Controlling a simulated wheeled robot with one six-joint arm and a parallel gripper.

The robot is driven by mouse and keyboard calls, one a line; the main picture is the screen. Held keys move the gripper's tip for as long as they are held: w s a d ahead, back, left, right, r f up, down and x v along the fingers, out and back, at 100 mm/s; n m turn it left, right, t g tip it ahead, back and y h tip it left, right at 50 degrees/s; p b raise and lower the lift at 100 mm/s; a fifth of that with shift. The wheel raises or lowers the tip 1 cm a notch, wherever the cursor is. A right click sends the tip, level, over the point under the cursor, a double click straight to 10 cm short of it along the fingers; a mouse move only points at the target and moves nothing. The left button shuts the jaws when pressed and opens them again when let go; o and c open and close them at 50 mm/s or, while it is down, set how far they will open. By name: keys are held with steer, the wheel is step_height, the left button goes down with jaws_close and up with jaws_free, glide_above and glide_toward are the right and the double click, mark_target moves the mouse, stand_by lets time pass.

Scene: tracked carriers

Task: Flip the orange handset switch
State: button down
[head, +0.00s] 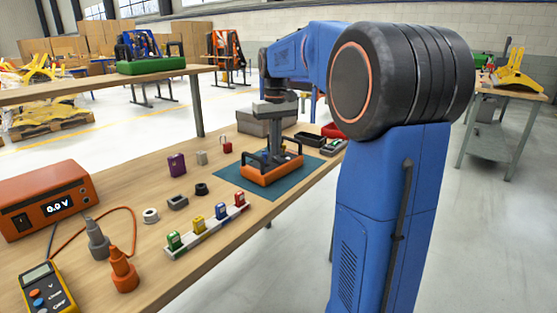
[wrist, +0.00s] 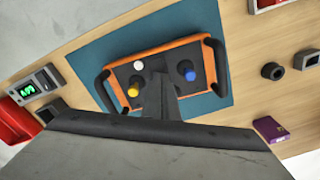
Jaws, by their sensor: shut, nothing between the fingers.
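The orange handset (head: 262,178) lies on a teal mat (head: 236,177) on the wooden bench. It has black handles at both ends. In the wrist view the handset (wrist: 160,54) shows a dark face with a yellow-topped stick, a white button and a blue-topped stick. My gripper (head: 271,154) points down over the middle of the handset. In the wrist view my gripper (wrist: 159,80) is shut and empty, and its fingers cover part of the dark face. I cannot pick out the switch. I cannot tell whether the fingertips touch the handset.
A rail (head: 207,228) with several coloured clips lies in front of the mat. A purple box (head: 177,164) and small dark parts stand to its left. An orange power supply (head: 45,205) and a yellow meter (head: 47,290) are farther left. A grey box (head: 256,121) stands behind.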

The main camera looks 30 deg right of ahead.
mark_target(276, 158)
steer(key=shift+f, duration=0.55)
stand_by(0.4)
step_height(276, 158, up, 7)
stand_by(1.0)
stand_by(0.4)
steer(key=s+a+f+t, duration=0.1)
steer(key=s+a+f, duration=0.4)
steer(key=s, duration=0.5)
steer(key=s+a+f+n+t, duration=0.1)
steer(key=s+a+f+t, duration=0.1)
steer(key=s+a+f, duration=0.3)
steer(key=s+a+f+n+t, duration=0.1)
steer(key=s+a+f, duration=0.4)
steer(key=s+f, duration=0.4)
steer(key=s, duration=0.6)
steer(key=shift+a+f+t, duration=0.3)
steer(key=shift+a+t, duration=0.1)
steer(key=shift+s+a, duration=0.1)
steer(key=shift+a, duration=0.05)
